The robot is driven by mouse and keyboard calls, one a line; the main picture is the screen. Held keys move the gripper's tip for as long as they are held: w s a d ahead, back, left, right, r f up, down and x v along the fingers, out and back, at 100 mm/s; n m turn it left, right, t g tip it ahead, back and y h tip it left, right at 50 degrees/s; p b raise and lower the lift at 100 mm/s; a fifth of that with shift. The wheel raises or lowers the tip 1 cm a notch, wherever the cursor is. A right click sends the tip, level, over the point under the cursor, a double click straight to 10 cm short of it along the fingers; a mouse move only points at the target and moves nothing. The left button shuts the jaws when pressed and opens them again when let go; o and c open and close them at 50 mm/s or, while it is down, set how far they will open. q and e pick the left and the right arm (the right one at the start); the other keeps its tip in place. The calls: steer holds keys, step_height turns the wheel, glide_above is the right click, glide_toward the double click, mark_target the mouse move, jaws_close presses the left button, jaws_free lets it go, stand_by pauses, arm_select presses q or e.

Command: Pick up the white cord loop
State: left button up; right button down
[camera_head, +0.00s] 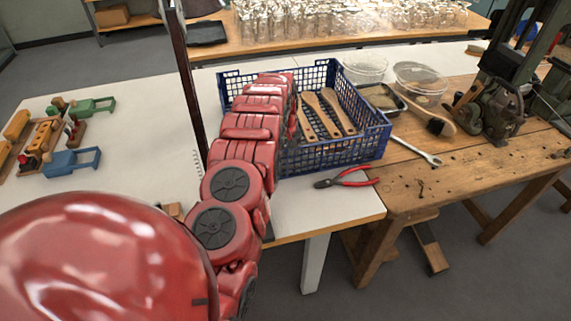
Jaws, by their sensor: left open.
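I cannot make out the white cord loop in the head view; my red left arm covers part of the pale table. That arm rises from the lower left to the left part of the blue crate (345,155). My left gripper (291,98) is at the arm's far end by the crate, largely hidden by the arm's own links. It is open, and I see nothing held in it. My right gripper is not in view.
Wooden brushes (318,115) lie in the crate. Red-handled pliers (347,178), a wrench (415,151), a brush (437,122) and clear dishes (420,78) lie right of my arm. A green machine (495,108) stands at right. Wooden toys (72,160) lie left.

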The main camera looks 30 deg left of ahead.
arm_select(q)
steer(key=shift+f, duration=0.5)
jaws_close()
steer(key=shift+r, duration=0.15)
step_height(320, 180, up, 4)
steer(key=shift+w+r+b, duration=0.15)
steer(key=shift+b, duration=0.35)
step_height(320, 180, up, 14)
steer(key=p, duration=0.2)
steer(key=shift+f+p, duration=0.2)
steer(key=shift+p, duration=0.1)
